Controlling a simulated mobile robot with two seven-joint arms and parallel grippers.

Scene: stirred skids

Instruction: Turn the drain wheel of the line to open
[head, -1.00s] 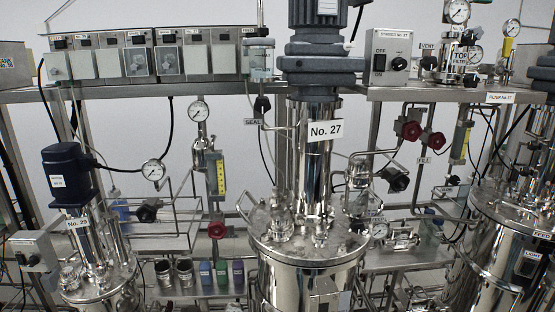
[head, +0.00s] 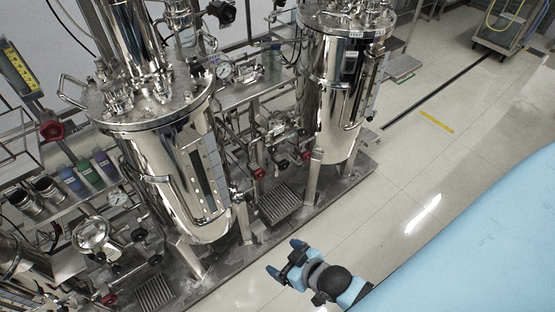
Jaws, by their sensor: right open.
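Small red wheels sit low on the pipework between the two steel vessels, one nearer (head: 259,173) and one farther right (head: 306,155). Another red wheel (head: 108,299) shows at the bottom left, and a larger one (head: 52,131) at the left. No drain label is readable, so I cannot tell which is the drain wheel. My right gripper (head: 284,258) is open and empty over the floor, in front of the skid edge and apart from every wheel. My left gripper is not in view.
The near vessel (head: 165,180) and the far vessel (head: 340,90) stand on legs on the skid base (head: 275,228). A floor grate (head: 280,202) lies between them. Colored bottles (head: 88,174) stand on the left shelf. The tiled floor (head: 400,190) right of the skid is clear.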

